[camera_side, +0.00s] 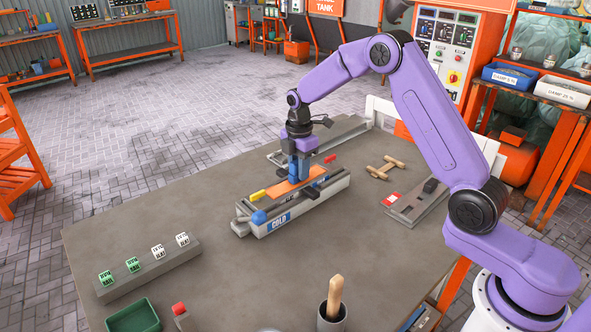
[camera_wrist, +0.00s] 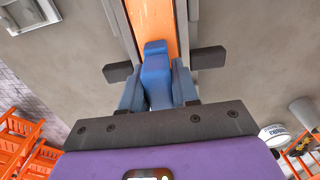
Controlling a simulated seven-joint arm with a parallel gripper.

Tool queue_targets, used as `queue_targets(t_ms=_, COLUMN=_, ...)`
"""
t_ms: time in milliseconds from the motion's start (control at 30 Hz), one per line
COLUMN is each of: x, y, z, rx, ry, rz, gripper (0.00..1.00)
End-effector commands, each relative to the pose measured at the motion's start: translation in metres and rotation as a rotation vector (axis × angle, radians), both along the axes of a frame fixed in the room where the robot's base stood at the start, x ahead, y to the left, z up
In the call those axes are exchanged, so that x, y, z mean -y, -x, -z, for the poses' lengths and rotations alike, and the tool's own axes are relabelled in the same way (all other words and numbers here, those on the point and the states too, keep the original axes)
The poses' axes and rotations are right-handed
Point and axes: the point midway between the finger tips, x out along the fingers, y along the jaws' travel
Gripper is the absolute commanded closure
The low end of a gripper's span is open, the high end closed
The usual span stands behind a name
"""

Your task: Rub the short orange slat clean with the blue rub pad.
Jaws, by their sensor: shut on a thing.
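The short orange slat (camera_side: 284,191) lies lengthwise on a grey fixture (camera_side: 308,207) labelled COLD, in the middle of the table. It also shows in the wrist view (camera_wrist: 153,20), running up from the pad. My gripper (camera_side: 299,163) is above the slat, pointing down. It is shut on the blue rub pad (camera_wrist: 156,73), which sits between the blue fingers in the wrist view. The pad's lower end is at the slat's upper face; I cannot tell whether it presses on it. The slat's part under the pad is hidden.
A blue knob (camera_side: 258,217) and a yellow piece (camera_side: 258,195) are at the fixture's near end. A block with several green and white cubes (camera_side: 158,251) stands left. A green tray (camera_side: 133,318) and a cup with a wooden handle (camera_side: 335,296) stand in front.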

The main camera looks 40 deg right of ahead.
Motion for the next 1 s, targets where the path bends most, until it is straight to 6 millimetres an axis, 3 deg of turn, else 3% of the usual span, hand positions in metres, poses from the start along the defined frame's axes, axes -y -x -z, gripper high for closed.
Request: queue_targets(t_ms=1000, x=0.039, y=0.005, z=0.003, rx=-0.014, ry=0.002, rz=0.005, gripper=1.0)
